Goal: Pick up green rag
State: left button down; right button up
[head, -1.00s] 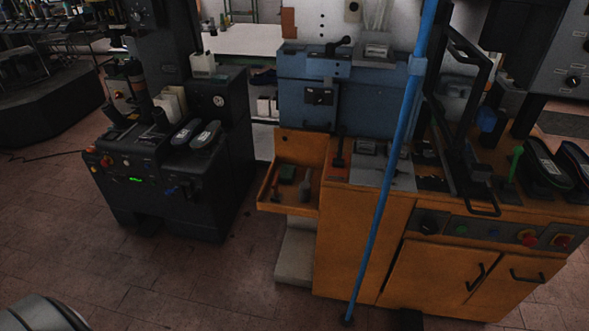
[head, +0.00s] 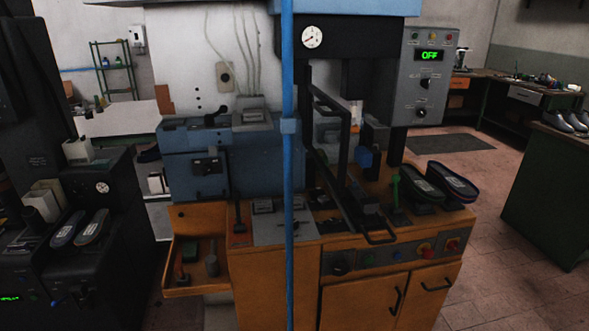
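I cannot make out a green rag for certain. A green upright handle (head: 395,190) stands on the machine top beside the dark shoe soles. Neither of my grippers shows in the head view.
The orange cabinet (head: 340,303) with its press stands in the middle, and a blue pole (head: 289,190) rises in front of it. A dark machine (head: 110,200) stands at left. Open tiled floor (head: 515,285) lies at right, beside a green workbench (head: 550,190).

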aim_at(190, 249)
jog(key=i+j+u, duration=0.2)
jog(key=i, duration=0.45)
jog(key=i+j+u, duration=0.2)
jog(key=i, duration=0.45)
